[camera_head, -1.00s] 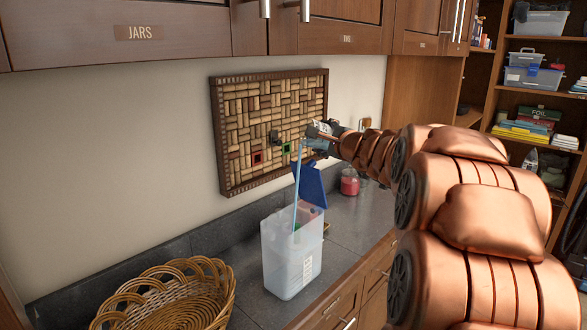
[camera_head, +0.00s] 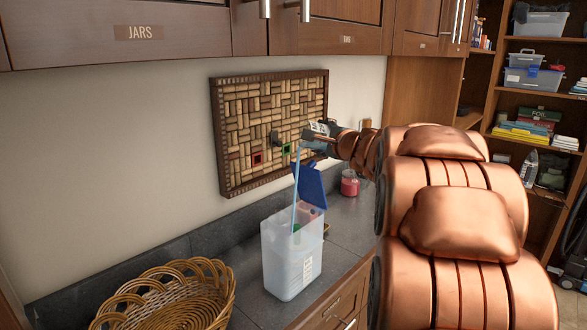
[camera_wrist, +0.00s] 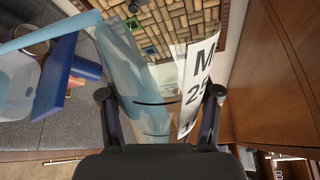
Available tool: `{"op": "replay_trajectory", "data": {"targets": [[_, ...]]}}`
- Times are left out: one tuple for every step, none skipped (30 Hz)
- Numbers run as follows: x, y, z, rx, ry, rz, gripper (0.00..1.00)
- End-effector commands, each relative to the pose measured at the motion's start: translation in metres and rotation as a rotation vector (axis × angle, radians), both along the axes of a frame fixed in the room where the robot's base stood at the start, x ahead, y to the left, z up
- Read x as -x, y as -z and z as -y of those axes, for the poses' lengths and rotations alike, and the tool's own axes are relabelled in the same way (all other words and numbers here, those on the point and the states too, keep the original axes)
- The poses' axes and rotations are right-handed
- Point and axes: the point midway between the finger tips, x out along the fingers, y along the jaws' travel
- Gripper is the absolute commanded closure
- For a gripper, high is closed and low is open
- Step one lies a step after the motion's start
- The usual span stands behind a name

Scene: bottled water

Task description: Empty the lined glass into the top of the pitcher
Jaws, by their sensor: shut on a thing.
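My gripper (camera_wrist: 160,97) is shut on the lined glass (camera_wrist: 148,100), a clear glass with a thin dark line around it. In the head view my gripper (camera_head: 322,136) holds it tilted, high above the pitcher. A pale blue stream (camera_head: 297,175) runs from the glass down into the open top of the pitcher (camera_head: 290,265). The pitcher is translucent white and stands upright on the counter, its blue lid (camera_head: 311,186) raised at the right. The pitcher (camera_wrist: 14,85) and lid (camera_wrist: 54,80) also show at the left of the wrist view. The glass's remaining contents are unclear.
A wicker basket (camera_head: 170,300) stands on the counter left of the pitcher. A red-filled jar (camera_head: 350,183) stands behind, to the right. A cork board (camera_head: 262,120) hangs on the wall close behind my gripper. Cabinets (camera_head: 130,35) overhang above.

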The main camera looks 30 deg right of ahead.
Motion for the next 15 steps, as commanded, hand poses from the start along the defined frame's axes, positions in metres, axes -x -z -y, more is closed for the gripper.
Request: {"op": "replay_trajectory", "data": {"targets": [[0.0001,-0.0008,-0.0004,0.005,0.001,0.0,0.89],[0.0,-0.0011,-0.0008,0.008,0.0,-0.001,0.89],[-0.0001,-0.0011,-0.0011,0.012,-0.001,-0.003,0.89],[-0.0001,-0.0011,-0.0013,0.014,0.0,-0.004,0.89],[-0.0002,-0.0012,-0.0014,0.017,0.0,-0.004,0.89],[-0.0003,-0.0014,-0.0018,0.021,0.0,-0.005,0.89],[-0.0003,-0.0015,-0.0019,0.022,0.0,-0.006,0.89],[-0.0003,-0.002,-0.0022,0.025,0.0,-0.006,0.89],[-0.0004,-0.0022,-0.0025,0.028,0.0,-0.007,0.89],[-0.0005,-0.0024,-0.0027,0.03,0.0,-0.008,0.89],[-0.0006,-0.0027,-0.0029,0.032,0.0,-0.008,0.89],[-0.0007,-0.0031,-0.0032,0.035,0.0,-0.008,0.89],[-0.0006,-0.0032,-0.0034,0.038,0.0,-0.009,0.89],[-0.0007,-0.0034,-0.0037,0.04,0.0,-0.009,0.89],[-0.0008,-0.0036,-0.0041,0.044,-0.001,-0.01,0.89]]}}
